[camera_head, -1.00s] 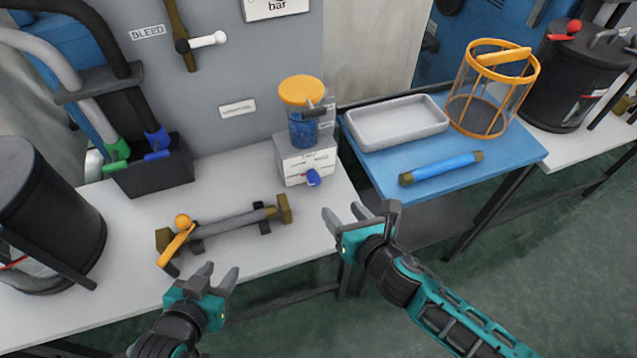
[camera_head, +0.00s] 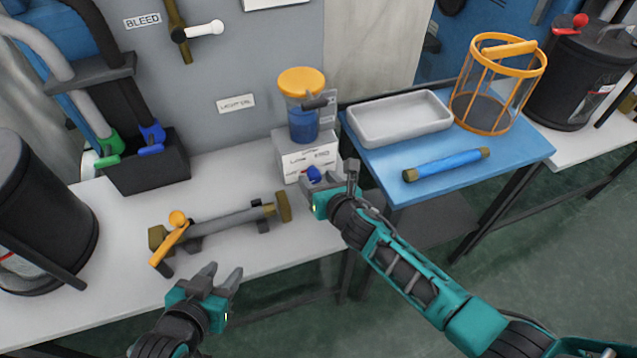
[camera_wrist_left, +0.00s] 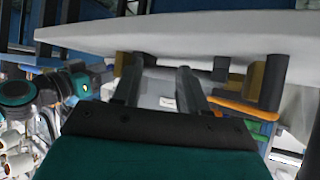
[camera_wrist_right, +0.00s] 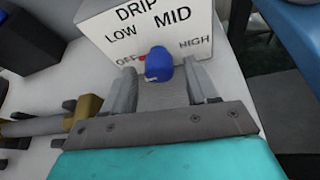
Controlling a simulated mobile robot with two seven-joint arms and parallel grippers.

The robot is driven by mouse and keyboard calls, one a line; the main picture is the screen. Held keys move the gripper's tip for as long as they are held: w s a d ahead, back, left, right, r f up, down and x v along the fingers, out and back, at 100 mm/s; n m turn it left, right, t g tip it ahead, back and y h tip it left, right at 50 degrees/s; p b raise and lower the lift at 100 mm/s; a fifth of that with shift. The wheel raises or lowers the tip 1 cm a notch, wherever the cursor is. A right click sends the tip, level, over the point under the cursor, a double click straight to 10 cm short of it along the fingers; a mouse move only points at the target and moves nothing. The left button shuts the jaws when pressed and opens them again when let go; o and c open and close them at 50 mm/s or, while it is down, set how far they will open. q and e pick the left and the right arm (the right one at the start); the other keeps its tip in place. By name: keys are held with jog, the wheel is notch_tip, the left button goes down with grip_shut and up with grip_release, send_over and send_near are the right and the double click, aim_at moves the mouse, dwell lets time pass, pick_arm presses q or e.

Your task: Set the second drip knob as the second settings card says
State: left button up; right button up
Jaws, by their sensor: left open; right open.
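The blue drip knob (camera_head: 313,173) is on the front of a white box (camera_head: 295,160) below a lubricator with an orange cap (camera_head: 301,82). In the right wrist view the knob (camera_wrist_right: 158,64) sits on a dial face marked OFF, LOW, MID and HIGH; a small red mark shows beside OFF. My right gripper (camera_head: 330,174) is open just in front of the knob. Its fingertips (camera_wrist_right: 161,72) are on either side of the knob, with no clear contact. My left gripper (camera_head: 223,273) is open and empty near the bench's front edge. I cannot make out a settings card.
A grey bar with an orange lever (camera_head: 167,245) lies on the white bench (camera_head: 120,290) left of the box. A blue table (camera_head: 480,192) at right holds a white tray (camera_head: 400,132), an orange-rimmed cage (camera_head: 490,110) and a blue tube (camera_head: 446,165).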

jog(key=shift+w, duration=0.1)
jog(key=shift+c, duration=0.4)
pick_arm(q)
jog(key=shift+a+f, duration=0.1)
pick_arm(e)
jog(key=c, duration=1)
jog(key=shift+o, duration=0.2)
jog(key=shift+f+m+y, duration=0.1)
jog(key=shift+m+y, duration=0.3)
jog(key=shift+m, duration=0.3)
pick_arm(q)
jog(key=shift+s+f+b, duration=0.1)
jog(key=shift+f+b, duration=0.25)
jog(key=shift+f, duration=0.1)
pick_arm(e)
jog(key=shift+d+f+m+y, duration=0.1)
jog(key=shift+m+y, duration=0.6)
jog(key=shift+m, duration=0.3)
pick_arm(q)
jog(key=shift+d+b, duration=0.2)
jog(key=shift+b, duration=0.1)
pick_arm(e)
jog(key=shift+m+y, duration=0.3)
jog(key=shift+m, duration=0.2)
pick_arm(q)
jog(key=shift+w+d+r, duration=0.1)
jog(key=shift+w+r, duration=0.15)
pick_arm(e)
jog(key=shift+m, duration=0.3)
